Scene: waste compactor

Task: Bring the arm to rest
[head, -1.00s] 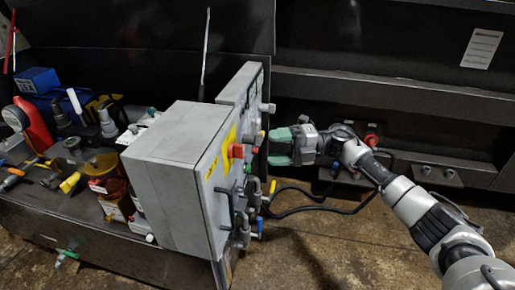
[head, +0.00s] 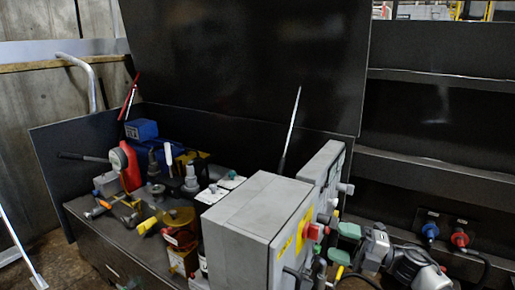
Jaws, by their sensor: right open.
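My right gripper (head: 345,243) is at the lower right of the head view, just right of the grey control box (head: 240,222). Its two green fingertips are apart, with nothing seen between them, and they point left toward the side of the box that carries the red button (head: 315,232). Whether the fingertips touch any fitting there I cannot tell. My right arm runs off toward the bottom right corner. My left gripper is not in the picture.
A dark workbench at left holds a red and white tool (head: 130,168), a blue box (head: 141,130) and several fittings. A black panel (head: 250,65) rises behind it. Blue and red connectors (head: 430,231) sit on the wall at right, with a black cable nearby.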

